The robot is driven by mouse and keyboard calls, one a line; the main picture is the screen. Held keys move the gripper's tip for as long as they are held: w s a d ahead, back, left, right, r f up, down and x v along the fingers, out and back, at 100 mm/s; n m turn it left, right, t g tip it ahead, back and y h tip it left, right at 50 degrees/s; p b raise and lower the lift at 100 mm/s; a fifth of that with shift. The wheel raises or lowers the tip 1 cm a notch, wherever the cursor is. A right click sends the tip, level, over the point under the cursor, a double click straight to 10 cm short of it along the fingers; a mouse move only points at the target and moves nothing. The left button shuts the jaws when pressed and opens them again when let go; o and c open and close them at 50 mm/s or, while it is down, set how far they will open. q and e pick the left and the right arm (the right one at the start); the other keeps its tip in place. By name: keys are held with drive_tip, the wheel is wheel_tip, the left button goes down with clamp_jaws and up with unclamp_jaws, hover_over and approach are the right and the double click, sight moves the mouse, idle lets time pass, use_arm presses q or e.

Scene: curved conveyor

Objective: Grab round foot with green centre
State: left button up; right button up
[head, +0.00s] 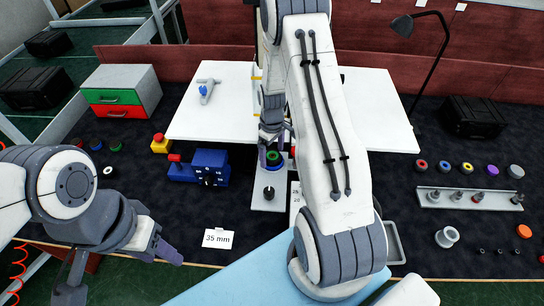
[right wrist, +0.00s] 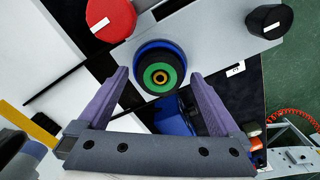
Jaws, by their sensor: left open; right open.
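Contact cannot be told. In the head view my right gripper (head: 275,150) is over the plate, and my arm partly hides it. My left gripper (head: 126,278) is open and empty at the lower left.
A blue device (head: 209,167) stands left of my right gripper. Several coloured round parts (head: 443,165) and a grey rack (head: 468,199) lie at the right.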

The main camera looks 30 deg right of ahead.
drive_tip(key=c, duration=1.4)
